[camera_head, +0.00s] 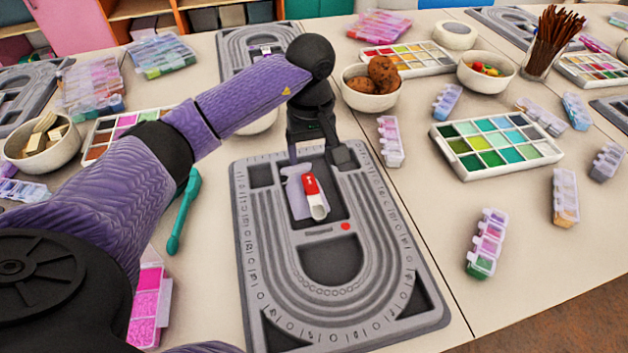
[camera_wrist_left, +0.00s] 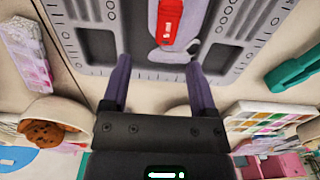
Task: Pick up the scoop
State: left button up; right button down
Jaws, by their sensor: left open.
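The scoop (camera_head: 314,195) has a red handle part and a white, hollow end. It lies in the dark upper recess of a grey bead board (camera_head: 415,290), with a pale lilac part around or beneath its far side. In the left wrist view its red part (camera_wrist_left: 169,22) shows near the top edge, beyond the fingertips. My left gripper (camera_head: 317,160) is open and empty at the far end of the recess, just behind the scoop. Its two purple fingers show apart in the left wrist view (camera_wrist_left: 158,66). My right gripper is not in view.
A teal tool (camera_head: 184,212) lies left of the board. A bowl with brown cookies (camera_head: 372,100) stands behind it. A bead tray (camera_head: 497,175) and several small bead boxes (camera_head: 390,141) lie to the right. A second grey board (camera_head: 228,50) lies behind my gripper.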

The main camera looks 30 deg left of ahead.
aim_at(308, 177)
pick_arm(q)
jog(key=f, duration=0.2)
jog(key=f+b, duration=0.1)
jog(key=f, duration=0.2)
jog(key=shift+s+f+b, duration=0.35)
jog(key=shift+s+b, duration=0.05)
jog(key=shift+r, duration=0.1)
grip_shut()
